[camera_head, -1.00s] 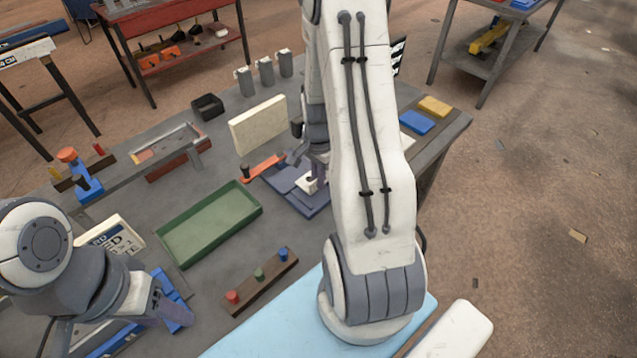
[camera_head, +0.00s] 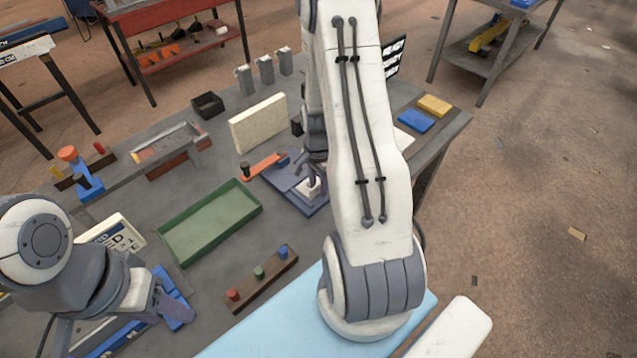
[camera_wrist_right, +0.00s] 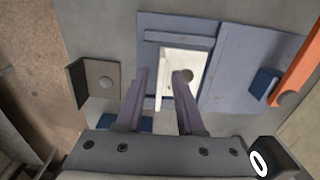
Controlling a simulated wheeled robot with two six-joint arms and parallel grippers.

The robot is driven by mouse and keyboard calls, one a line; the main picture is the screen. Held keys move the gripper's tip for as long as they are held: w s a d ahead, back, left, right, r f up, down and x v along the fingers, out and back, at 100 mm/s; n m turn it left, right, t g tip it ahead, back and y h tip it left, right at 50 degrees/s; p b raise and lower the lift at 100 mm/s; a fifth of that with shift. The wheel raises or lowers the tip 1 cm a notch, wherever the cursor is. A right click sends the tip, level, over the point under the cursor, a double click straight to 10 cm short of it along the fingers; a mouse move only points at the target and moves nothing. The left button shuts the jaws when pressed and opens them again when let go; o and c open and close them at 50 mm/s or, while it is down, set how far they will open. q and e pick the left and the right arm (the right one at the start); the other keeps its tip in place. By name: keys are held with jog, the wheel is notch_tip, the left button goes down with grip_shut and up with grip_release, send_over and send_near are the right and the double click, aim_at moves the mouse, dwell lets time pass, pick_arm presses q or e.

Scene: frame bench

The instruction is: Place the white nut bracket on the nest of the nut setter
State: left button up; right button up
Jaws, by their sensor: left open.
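The white nut bracket (camera_wrist_right: 184,68) lies on the blue-grey nest plate of the nut setter (camera_wrist_right: 222,92) in the right wrist view, its upright flange pointing toward my gripper. My right gripper (camera_wrist_right: 161,78) is open, its two fingers on either side of the flange with visible gaps. In the head view the bracket (camera_head: 313,187) is a small white patch on the fixture (camera_head: 290,186), partly hidden by my right gripper (camera_head: 314,176). Whether it sits fully seated I cannot tell. My left gripper (camera_head: 172,306) is open and empty at lower left, over a blue item.
An orange lever (camera_head: 263,166) lies beside the fixture. Blue and yellow blocks (camera_head: 416,121) lie at the bench's right end. A dark angle piece (camera_wrist_right: 95,78) stands near the nest.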

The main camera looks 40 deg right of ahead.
aim_at(319, 184)
jog(key=shift+r, duration=0.5)
notch_tip(319, 184, up, 11)
jog(key=b, duration=0.2)
jog(key=a+r+n, duration=0.4)
jog(key=a+n, duration=0.2)
jog(key=a, duration=0.5)
jog(key=s+a+r+n, duration=0.2)
jog(key=s+a+n, duration=0.6)
jog(key=a+n, duration=0.1)
jog(key=s+a+r+n+y, duration=0.1)
jog(key=s+a+r+n, duration=0.1)
jog(key=s+a+n, duration=0.6)
jog(key=a+n, duration=0.1)
jog(key=a, duration=0.2)
jog(key=shift+s+n, duration=0.15)
jog(key=shift+n, duration=0.15)
jog(key=shift+d, duration=0.1)
